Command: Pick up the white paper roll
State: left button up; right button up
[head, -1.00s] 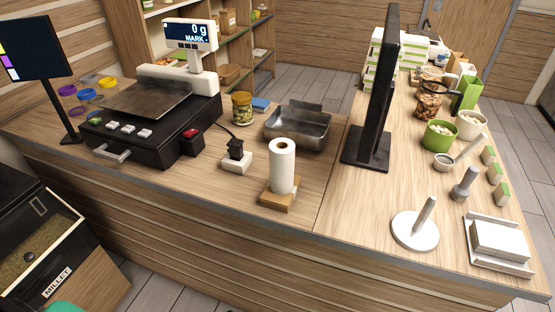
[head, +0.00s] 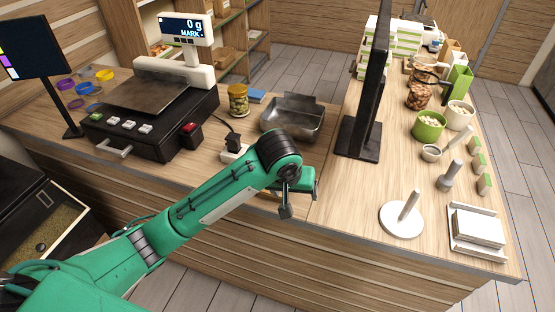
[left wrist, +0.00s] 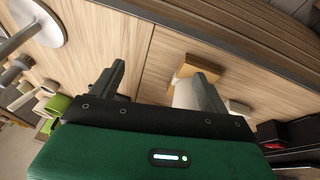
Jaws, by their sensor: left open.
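The white paper roll (left wrist: 185,93) shows in the left wrist view, with its square wooden base (left wrist: 199,70) beyond it. The right-hand finger covers part of the roll. In the head view my left arm hides the roll. My left gripper (left wrist: 155,72) is open and empty; its fingers are spread, and the roll lies close to the right-hand finger in the wrist view. In the head view the left gripper (head: 289,203) hangs over the counter's front part. I cannot tell whether a finger touches the roll. My right gripper is not in view.
A metal tray (head: 290,116) stands behind my gripper, and a power socket block (head: 233,151) is at its left. A black screen (head: 368,90) stands to the right. A white stand with a post (head: 401,219) is at the front right. The counter between is bare.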

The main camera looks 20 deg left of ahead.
pick_arm(q)
jog(key=w+a+r+n+y, duration=0.2)
jog(key=w+a+r, duration=0.15)
jog(key=r, duration=0.35)
jog(key=w+a+r+n+y, duration=0.1)
jog(key=w+a+r+n, duration=0.1)
jog(key=w+r+n, duration=0.3)
jog(key=f, duration=0.2)
jog(key=w+a+f+m+p, duration=0.1)
jog(key=f, duration=0.1)
jog(key=w+f+m+p, duration=0.1)
jog(key=f, duration=0.1)
jog(key=shift+w+a+f, duration=0.1)
jog(key=shift+a+f, duration=0.05)
jog(key=shift+a, duration=0.25)
jog(key=shift+w+a+f+y+p, duration=0.1)
jog(key=shift+w+f+y+p, duration=0.15)
jog(key=shift+f+p, duration=0.3)
jog(key=p+x, duration=0.2)
jog(key=x, duration=0.2)
jog(key=shift+s+f, duration=0.1)
jog(key=c, duration=1.1)
jog(key=shift+c, duration=0.6)
